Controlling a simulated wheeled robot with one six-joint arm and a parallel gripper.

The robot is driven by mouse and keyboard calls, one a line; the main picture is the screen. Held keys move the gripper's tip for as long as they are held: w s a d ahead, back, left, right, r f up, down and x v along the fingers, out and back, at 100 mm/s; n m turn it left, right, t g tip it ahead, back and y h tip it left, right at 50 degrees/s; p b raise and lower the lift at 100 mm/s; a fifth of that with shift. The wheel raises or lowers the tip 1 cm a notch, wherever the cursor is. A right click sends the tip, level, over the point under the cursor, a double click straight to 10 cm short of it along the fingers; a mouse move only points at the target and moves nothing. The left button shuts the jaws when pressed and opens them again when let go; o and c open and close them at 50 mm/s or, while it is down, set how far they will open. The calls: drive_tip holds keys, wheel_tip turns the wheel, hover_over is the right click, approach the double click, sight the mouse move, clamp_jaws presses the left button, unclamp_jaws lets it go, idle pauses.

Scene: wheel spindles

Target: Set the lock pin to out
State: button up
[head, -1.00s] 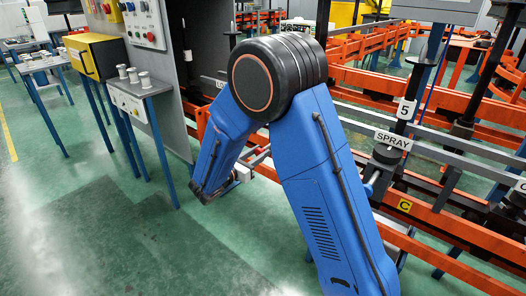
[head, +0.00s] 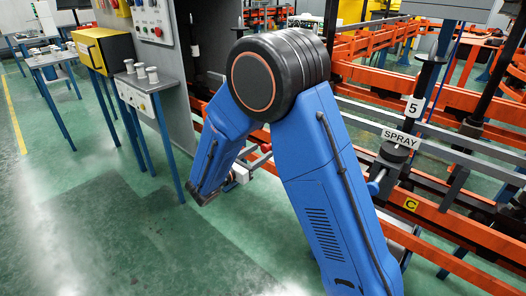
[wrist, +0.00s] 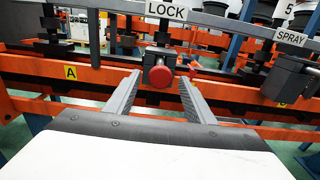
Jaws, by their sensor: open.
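The lock pin shows in the wrist view as a round red knob (wrist: 160,77) on a dark mount below the "LOCK" sign (wrist: 166,11). My gripper (wrist: 160,88) is open. Its two grey fingers stand left and right of the knob in the picture, with clear gaps on both sides, and nothing is between them that I can see as held. How far the knob is from the fingertips in depth I cannot tell.
Orange rails (wrist: 60,108) and a grey bar run across behind the knob. In the head view a grey panel and a small table (head: 150,83) stand left of my arm. The green floor (head: 100,220) is clear.

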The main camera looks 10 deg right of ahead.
drive_tip(key=v, duration=1.4)
drive_tip(key=shift+a, duration=0.25)
drive_tip(key=shift+s, duration=0.15)
drive_tip(key=shift+r, duration=0.1)
drive_tip(key=s+d+r+m+g+y, duration=0.2)
drive_tip(key=s+d+m+g, duration=0.3)
drive_tip(key=d, duration=0.6)
drive_tip(key=s+d+r+m+g+y, duration=0.2)
drive_tip(key=s+d+r+m+g, duration=0.25)
drive_tip(key=d, duration=0.65)
drive_tip(key=s+d+m+t+y, duration=0.1)
drive_tip(key=s+m+t+y, duration=0.1)
drive_tip(key=s+m+y, duration=0.3)
drive_tip(key=s+d+m+t+y, duration=0.1)
drive_tip(key=s+m+y, duration=0.4)
drive_tip(key=s+m, duration=0.5)
drive_tip(key=shift+s+d+r+m+t+y, duration=0.35)
drive_tip(key=shift+s+d+r, duration=0.1)
drive_tip(key=shift+s, duration=2.4)
